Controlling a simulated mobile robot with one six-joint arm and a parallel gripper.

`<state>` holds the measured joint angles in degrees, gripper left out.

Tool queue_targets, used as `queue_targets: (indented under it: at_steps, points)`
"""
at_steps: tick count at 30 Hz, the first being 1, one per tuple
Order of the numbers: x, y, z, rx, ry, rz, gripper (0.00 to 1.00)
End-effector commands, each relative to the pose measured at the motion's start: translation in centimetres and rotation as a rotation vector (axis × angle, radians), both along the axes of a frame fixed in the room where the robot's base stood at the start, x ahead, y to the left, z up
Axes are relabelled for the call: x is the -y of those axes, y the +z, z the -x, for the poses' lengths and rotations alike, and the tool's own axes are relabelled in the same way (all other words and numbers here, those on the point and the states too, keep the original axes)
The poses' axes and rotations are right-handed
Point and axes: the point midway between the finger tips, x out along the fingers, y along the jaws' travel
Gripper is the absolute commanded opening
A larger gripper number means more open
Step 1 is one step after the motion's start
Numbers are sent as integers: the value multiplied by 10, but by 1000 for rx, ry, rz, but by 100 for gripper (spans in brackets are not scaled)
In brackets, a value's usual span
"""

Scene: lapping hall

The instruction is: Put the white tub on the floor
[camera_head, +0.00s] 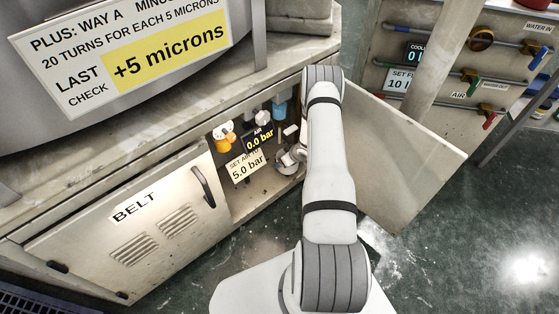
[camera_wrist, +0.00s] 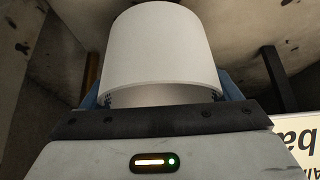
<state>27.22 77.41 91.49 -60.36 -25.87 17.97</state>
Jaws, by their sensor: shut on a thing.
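The white tub (camera_wrist: 157,45) fills the upper middle of the wrist view. It is a plain white cylinder, with its rounded edge towards my wrist. My gripper (camera_wrist: 160,92) is shut on the tub, with a blue finger on each side of it. In the head view my gripper (camera_head: 290,158) is inside the open cabinet (camera_head: 262,205), low at its right side, and mostly hidden by my arm. I cannot make out the tub clearly there. The floor (camera_head: 440,245) is dark green and shows in front of the cabinet and to the right.
The open cabinet door (camera_head: 400,160) stands out to the right of my arm. A closed panel marked BELT (camera_head: 150,225) is on the left. Inside the cabinet are an air gauge display (camera_head: 258,138), a yellow-orange fitting (camera_head: 224,135) and a "SET AIR" sign (camera_head: 247,167).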

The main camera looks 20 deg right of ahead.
Motion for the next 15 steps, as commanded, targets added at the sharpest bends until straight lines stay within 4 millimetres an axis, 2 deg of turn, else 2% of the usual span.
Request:
queue_targets:
  at_steps: [9,12,15]
  points:
    - [-7,-19,-30,2,-3,1,60]
    - [-9,-29,-38,1,-3,1,60]
    - [-10,-30,-41,0,-6,1,60]
